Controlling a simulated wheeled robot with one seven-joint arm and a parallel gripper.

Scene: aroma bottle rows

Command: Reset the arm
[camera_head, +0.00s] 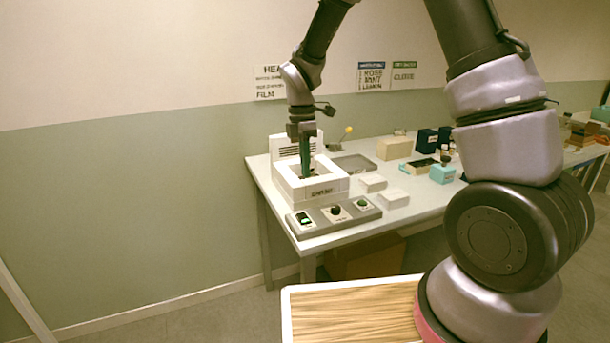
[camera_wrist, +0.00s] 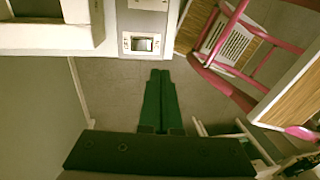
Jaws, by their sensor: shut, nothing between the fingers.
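My gripper (camera_head: 305,172) points down over the white box-shaped machine (camera_head: 320,189) at the left end of the white table (camera_head: 258,168). In the wrist view, my gripper (camera_wrist: 160,72) shows its two green fingers pressed together, with nothing between them. The fingertips lie, in that picture, over the grey floor just below the table's edge. In the head view the machine's front wall stands below the gripper, and I cannot tell whether the fingertips are inside its opening.
A grey control panel (camera_head: 326,220) with knobs stands before the machine. White blocks (camera_head: 394,198), a grey tray (camera_head: 353,163), a beige box (camera_head: 394,148) and a teal box (camera_head: 442,174) stand to the right. A brown box (camera_head: 368,258) is under the table. Wall signs hang behind.

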